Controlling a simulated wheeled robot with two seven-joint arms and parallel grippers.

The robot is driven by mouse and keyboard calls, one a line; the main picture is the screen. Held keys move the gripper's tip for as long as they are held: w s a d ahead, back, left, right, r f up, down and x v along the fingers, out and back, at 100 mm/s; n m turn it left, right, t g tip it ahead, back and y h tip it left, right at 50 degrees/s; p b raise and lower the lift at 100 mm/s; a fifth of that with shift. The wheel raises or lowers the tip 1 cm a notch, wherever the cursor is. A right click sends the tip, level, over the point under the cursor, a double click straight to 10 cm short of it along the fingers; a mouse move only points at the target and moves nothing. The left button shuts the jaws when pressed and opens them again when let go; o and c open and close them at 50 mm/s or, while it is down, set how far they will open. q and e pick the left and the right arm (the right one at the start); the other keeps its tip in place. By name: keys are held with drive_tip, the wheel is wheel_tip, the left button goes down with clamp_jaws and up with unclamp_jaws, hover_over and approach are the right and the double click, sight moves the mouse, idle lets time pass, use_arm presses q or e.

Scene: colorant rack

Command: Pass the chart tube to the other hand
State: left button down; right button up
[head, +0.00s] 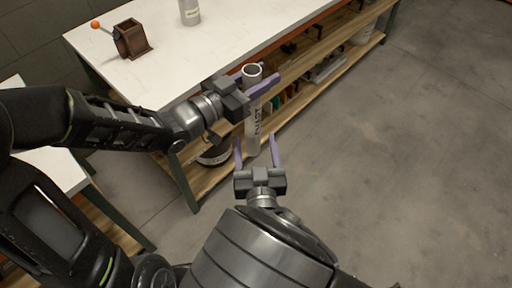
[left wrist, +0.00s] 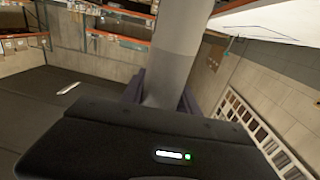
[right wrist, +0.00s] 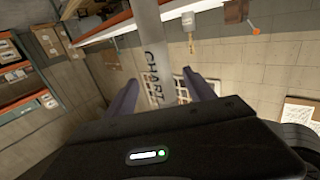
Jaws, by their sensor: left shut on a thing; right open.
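The chart tube (head: 254,128) is a long pale grey cylinder with dark lettering, held upright in front of the table's edge. My left gripper (head: 263,86) is shut on its upper part. The tube (left wrist: 172,60) rises between the left fingers in the left wrist view. My right gripper (head: 257,140) is open, with its fingers either side of the tube's lower end. In the right wrist view the tube (right wrist: 152,50) with its lettering passes between the spread purple fingers. Whether a right finger touches it I cannot tell.
A white-topped table (head: 190,60) with a lower wooden shelf (head: 330,75) stands behind the tube. On it are a brown holder (head: 130,40) with an orange knob and a grey bottle (head: 189,12). The floor (head: 400,150) at right is clear.

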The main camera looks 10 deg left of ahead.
drive_tip(key=x, duration=1)
drive_tip(key=shift+w, duration=0.3)
clamp_jaws()
use_arm(q)
drive_tip(key=c, duration=0.8)
unclamp_jaws()
drive_tip(key=shift+c, duration=0.2)
wheel_tip(320, 180, up, 10)
drive_tip(key=shift+w, duration=0.1)
